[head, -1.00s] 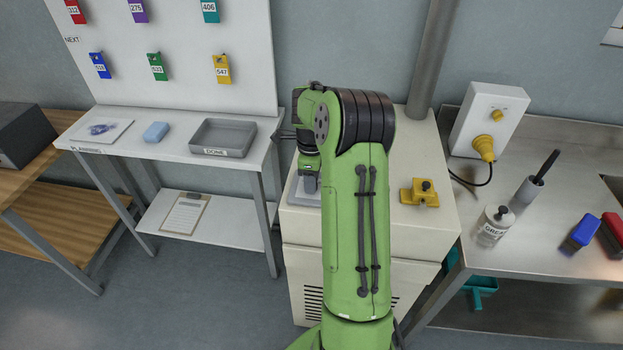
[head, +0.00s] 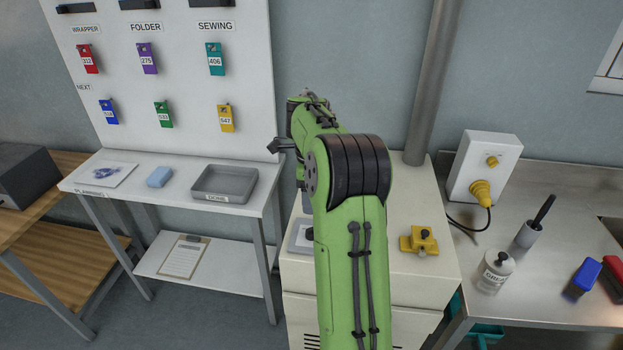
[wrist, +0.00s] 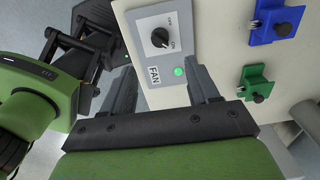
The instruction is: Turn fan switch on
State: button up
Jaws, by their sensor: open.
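In the wrist view, a grey fan switch panel (wrist: 165,50) sits on a cream surface, with a "FAN" label and OFF and ON marks. Its round black knob (wrist: 160,38) has a white mark that seems to point toward ON. A small green lamp (wrist: 179,71) beside the knob looks lit. My gripper (wrist: 163,82) is open and empty, its two dark fingers on either side of the panel's near end. The knob lies beyond the fingertips, apart from them. In the head view my green arm hides most of the gripper and part of the cabinet top.
Blue (wrist: 276,22) and green (wrist: 257,82) blocks with black knobs are right of the panel. A yellow block (head: 419,241) stands on the cabinet (head: 440,270). A grey tray (head: 224,184) is on the left table; a steel pipe (head: 430,90) rises behind the cabinet.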

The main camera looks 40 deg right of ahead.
notch_tip(320, 180, up, 4)
jog(key=shift+r+p, duration=0.15)
jog(key=shift+p, duration=0.2)
jog(key=s+a+r+n+t+h, duration=0.1)
jog(key=s+a+r+n, duration=0.25)
jog(key=a+n, duration=0.3)
jog(key=s+a+r+n+t+h, duration=0.1)
jog(key=s+a+r+n, duration=0.1)
jog(key=a+r+n, duration=0.35)
jog(key=s+a+f+n+t+y, duration=0.1)
jog(key=s+a+f+n, duration=0.2)
jog(key=s+a+n, duration=0.4)
jog(key=s+a+f+n+t+y, duration=0.1)
jog(key=s+a+f+n+t, duration=0.1)
jog(key=s+a+n, duration=0.5)
jog(key=n, duration=0.2)
jog(key=shift+s+a+f+n+t, duration=0.2)
jog(key=shift+a+f+n+t, duration=0.1)
jog(key=shift+a+f, duration=0.1)
